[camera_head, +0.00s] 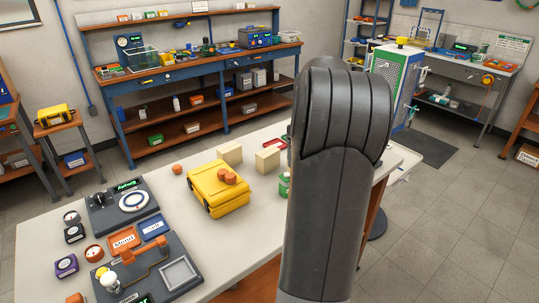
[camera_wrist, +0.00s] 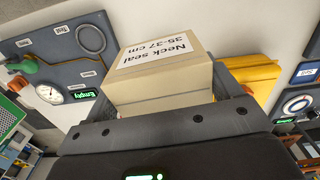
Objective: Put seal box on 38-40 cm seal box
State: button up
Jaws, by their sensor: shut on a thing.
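A cream box (camera_wrist: 165,62) labelled "Neck seal 35-37 cm" fills the middle of the wrist view. My gripper (camera_wrist: 165,88) is shut on it, with dark fingers at its left and right sides. A seam or edge crosses its near face; I cannot tell whether another box lies below. In the head view, two plain cream boxes stand apart on the white table, a left one (camera_head: 229,154) and a right one (camera_head: 267,159). No label on them is readable, so I cannot tell which is the 38-40 cm box. My arm hides the gripper there.
A yellow case (camera_head: 217,188) with orange pieces on it stands left of the boxes. A red item (camera_head: 275,144) and a green item (camera_head: 284,184) lie near my arm. Dark panels (camera_head: 123,206) and several small items crowd the table's left. The table's front middle is clear.

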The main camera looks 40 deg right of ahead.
jog(key=w+d+r, duration=0.4)
jog(key=w+d, duration=0.2)
jog(key=w, duration=0.6)
send_near(262, 154)
jog(key=shift+a+f+m, duration=0.15)
jog(key=shift+f+m, duration=0.25)
jog(key=shift+f, duration=1.4)
jog(key=shift+f, duration=0.1)
jog(key=o, duration=0.9)
notch_tip(262, 154, up, 12)
